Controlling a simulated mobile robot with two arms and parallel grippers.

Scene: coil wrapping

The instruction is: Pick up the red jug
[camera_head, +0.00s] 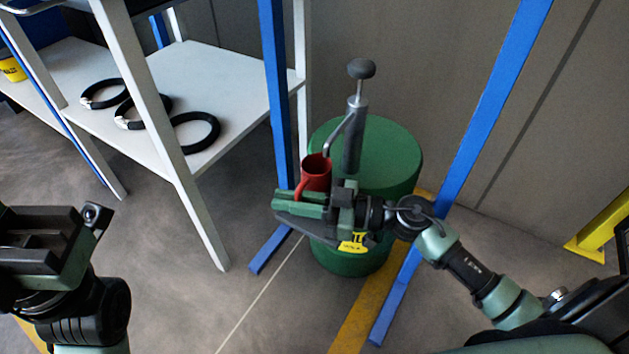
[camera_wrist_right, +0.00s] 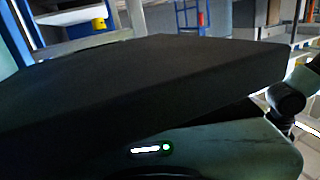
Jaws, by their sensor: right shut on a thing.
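The red jug (camera_head: 316,172) is upright in the head view, in front of the green drum (camera_head: 392,150) and below the spout of the hand pump. My right gripper (camera_head: 292,204) is at the jug's near side and shut on it, by the look of it at the handle. The fingers hide the jug's lower part, so I cannot tell whether its base touches anything. My left gripper (camera_head: 80,228) is at the left edge, far from the jug, and its fingers are not clear. The right wrist view is mostly filled by a dark block, and the jug does not show there.
The hand pump (camera_head: 356,125) rises from the drum's top, close behind the jug. A blue post (camera_head: 276,90) stands just left of it. A white shelf (camera_head: 215,75) holds several black coils (camera_head: 195,132). Another blue post (camera_head: 490,100) stands right. Floor is clear at the lower middle.

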